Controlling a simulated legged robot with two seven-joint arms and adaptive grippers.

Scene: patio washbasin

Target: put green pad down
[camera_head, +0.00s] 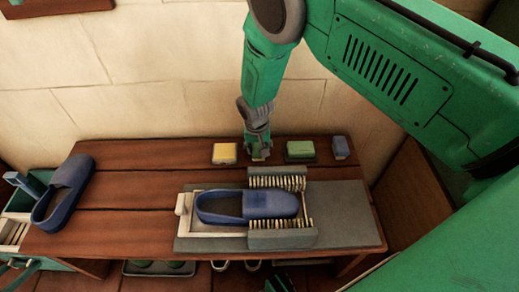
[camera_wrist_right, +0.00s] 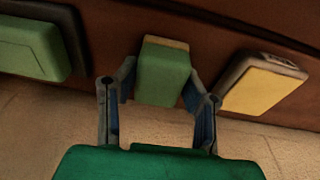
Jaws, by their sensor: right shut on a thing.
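My right gripper (camera_head: 258,153) points down at the back of the wooden table, between the yellow pad and a green block. In the right wrist view, its two fingers (camera_wrist_right: 160,100) are shut on a green pad (camera_wrist_right: 163,75) with a yellowish edge. In the head view the gripper mostly hides this pad. I cannot tell whether the pad touches the tabletop. The other green block (camera_head: 300,149), on a dark base, stands to the right and also shows at the left of the wrist view (camera_wrist_right: 28,48). My left gripper is not in view.
The yellow pad (camera_head: 224,153) and a blue block (camera_head: 340,147) stand in the same back row. In front, a blue slipper (camera_head: 250,206) lies in a brush fixture (camera_head: 282,241) on a grey mat (camera_head: 345,215). Another blue slipper (camera_head: 63,192) lies at the table's left end. A wall rises behind.

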